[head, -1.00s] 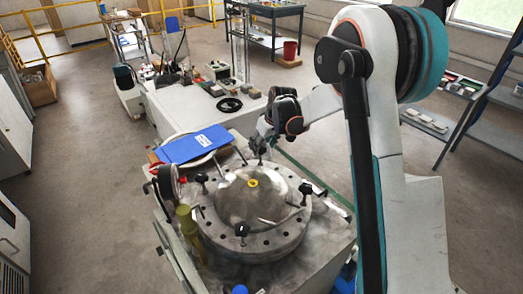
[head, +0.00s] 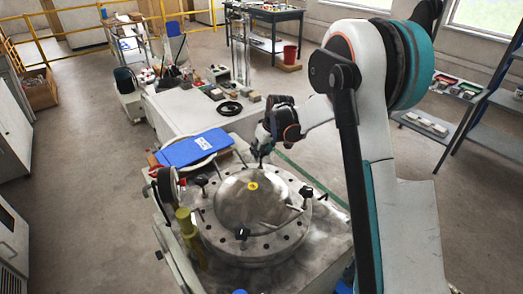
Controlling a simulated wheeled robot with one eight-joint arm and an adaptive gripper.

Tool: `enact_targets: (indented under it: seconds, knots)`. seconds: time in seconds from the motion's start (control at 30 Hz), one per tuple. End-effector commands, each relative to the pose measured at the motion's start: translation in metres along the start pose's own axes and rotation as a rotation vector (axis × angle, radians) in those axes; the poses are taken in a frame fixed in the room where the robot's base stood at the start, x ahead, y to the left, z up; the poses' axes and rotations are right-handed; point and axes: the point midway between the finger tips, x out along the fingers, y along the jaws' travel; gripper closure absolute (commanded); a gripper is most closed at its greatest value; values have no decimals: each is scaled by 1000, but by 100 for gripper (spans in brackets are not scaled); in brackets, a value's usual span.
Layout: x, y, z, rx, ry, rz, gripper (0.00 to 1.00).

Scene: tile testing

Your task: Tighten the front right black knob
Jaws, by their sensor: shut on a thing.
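A round grey metal lid (head: 285,245) with a ring of holes and a domed middle lies on the bench, with a yellow-centred spot on the dome. Black knobs stand around its rim: one at the near edge (head: 241,234), one at the right (head: 305,192) and one at the left (head: 200,181). My gripper (head: 261,156) points down at the lid's far edge, a little right of the middle. It is shut on a black knob there, mostly hidden by the fingers. The exact contact is too small to see.
A blue folder (head: 194,148) lies behind the lid at the left. A round gauge (head: 167,186) and a yellow-green cylinder (head: 187,222) stand at its left. A white table (head: 180,118) with small items is behind. My arm covers the right side.

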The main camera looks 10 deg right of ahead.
Motion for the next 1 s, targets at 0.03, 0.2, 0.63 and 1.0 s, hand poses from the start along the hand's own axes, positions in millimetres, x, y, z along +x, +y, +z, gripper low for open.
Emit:
enact_targets:
  seconds: [0.03, 0.2, 0.63, 1.0]
  knots:
    - [0, 0, 0, 7, 0, 2, 89]
    - [0, -1, 0, 56, -1, 24, 89]
    - [0, -4, -1, 373, -1, 156, 89]
    - [1, -5, -2, 697, -1, 291, 89]
